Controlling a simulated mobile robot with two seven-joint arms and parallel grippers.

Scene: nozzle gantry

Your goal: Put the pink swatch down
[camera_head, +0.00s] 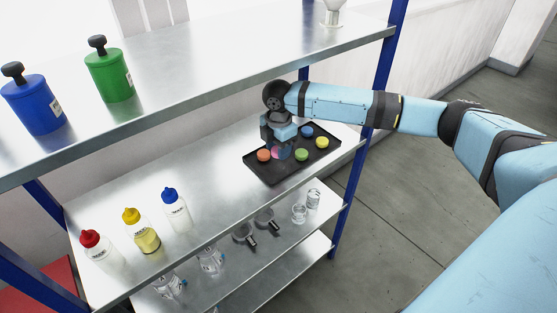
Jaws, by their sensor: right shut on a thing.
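The pink swatch (275,153) shows partly below my right gripper (279,150), at the left part of a black tray (273,177). My right gripper points down over the tray and is shut on the pink swatch. The fingers hide part of the swatch, and I cannot tell whether it touches the tray. An orange swatch (264,155) lies just left of the gripper. A green swatch (302,155), a yellow swatch (322,143) and a blue swatch (307,131) lie to the right on the tray. My left gripper is not in view.
The tray sits on the middle metal shelf (213,213), near a blue upright (352,190). Bottles with red (90,238), yellow (131,215) and blue (170,194) caps stand at the left. The upper shelf (220,62) bears blue (36,104) and green (110,75) containers.

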